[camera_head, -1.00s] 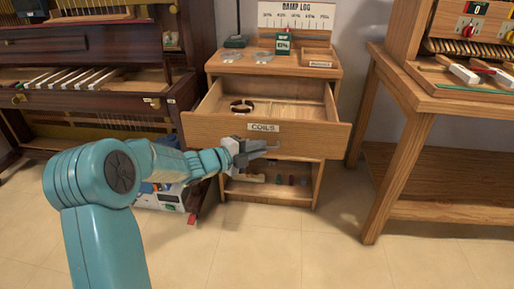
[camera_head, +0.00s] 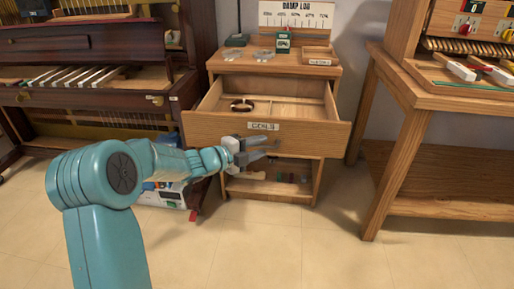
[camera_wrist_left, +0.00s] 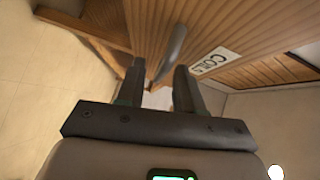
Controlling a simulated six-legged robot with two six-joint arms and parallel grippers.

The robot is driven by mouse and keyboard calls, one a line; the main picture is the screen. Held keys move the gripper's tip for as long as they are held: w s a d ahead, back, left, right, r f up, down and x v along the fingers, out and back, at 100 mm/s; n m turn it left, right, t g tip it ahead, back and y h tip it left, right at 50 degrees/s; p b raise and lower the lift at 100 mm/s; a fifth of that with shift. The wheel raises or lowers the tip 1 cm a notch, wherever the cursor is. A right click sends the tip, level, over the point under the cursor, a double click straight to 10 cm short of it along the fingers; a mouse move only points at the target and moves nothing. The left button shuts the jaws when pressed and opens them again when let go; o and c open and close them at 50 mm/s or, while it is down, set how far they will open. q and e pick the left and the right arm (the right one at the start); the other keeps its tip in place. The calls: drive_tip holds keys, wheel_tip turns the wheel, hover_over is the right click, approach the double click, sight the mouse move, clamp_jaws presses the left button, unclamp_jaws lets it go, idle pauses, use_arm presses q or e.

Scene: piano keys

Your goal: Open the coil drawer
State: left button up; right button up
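The coil drawer (camera_head: 215,128) is a wooden drawer with a COILS label (camera_head: 263,126) on its front, and it stands pulled out of its cabinet. A dark ring-shaped coil (camera_head: 242,106) lies inside on the left. My left gripper (camera_head: 262,149) is at the drawer front, just below the label. In the left wrist view its two dark fingers (camera_wrist_left: 160,88) are apart. The grey bar handle (camera_wrist_left: 173,50) shows in the gap beyond the fingertips, on the drawer front (camera_wrist_left: 130,30); I see no finger pressed on it. My right gripper is not in view.
A lower open shelf (camera_head: 270,192) holds small items. A dark piano (camera_head: 85,100) stands to the left and a wooden bench (camera_head: 450,104) to the right. A tray (camera_head: 318,55) and a damp log board (camera_head: 296,14) are on the cabinet top. The floor in front is clear.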

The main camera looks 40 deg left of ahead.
use_arm(q)
drive_tip(key=p+v, duration=0.3)
drive_tip(key=v, duration=1.3)
drive_tip(key=shift+s+r+p, duration=0.15)
drive_tip(key=shift+p, duration=0.2)
